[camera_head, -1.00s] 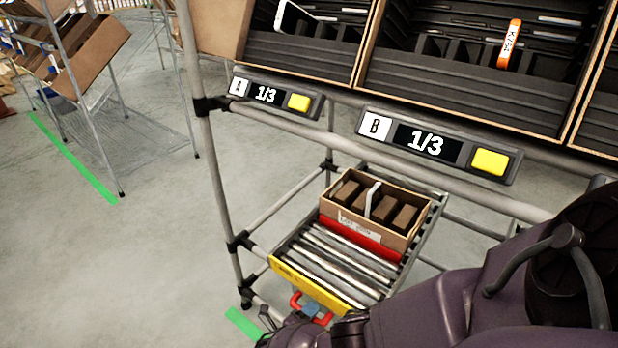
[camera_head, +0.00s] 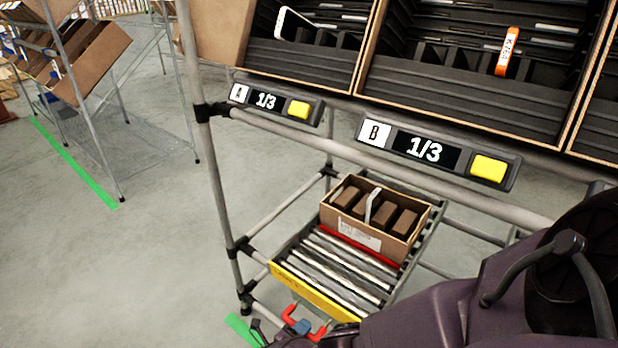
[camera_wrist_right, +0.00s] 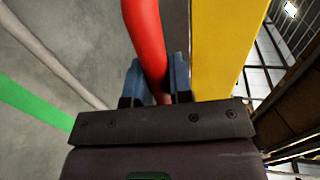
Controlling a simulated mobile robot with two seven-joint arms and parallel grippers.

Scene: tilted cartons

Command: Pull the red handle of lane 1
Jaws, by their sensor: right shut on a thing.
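The red handle (camera_head: 289,313) sticks out below the yellow front plate (camera_head: 313,291) of the roller lane. My right gripper (camera_head: 303,326) is shut on the handle; the wrist view shows the red bar (camera_wrist_right: 143,35) between its blue fingertips (camera_wrist_right: 157,82). A cardboard carton (camera_head: 390,243) with several brown blocks stands on the lane's rear half. A red stop bar (camera_head: 376,249) shows as a thin strip along the carton's front base. My left gripper is not in view.
Bare rollers (camera_head: 335,270) lie between carton and front plate.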

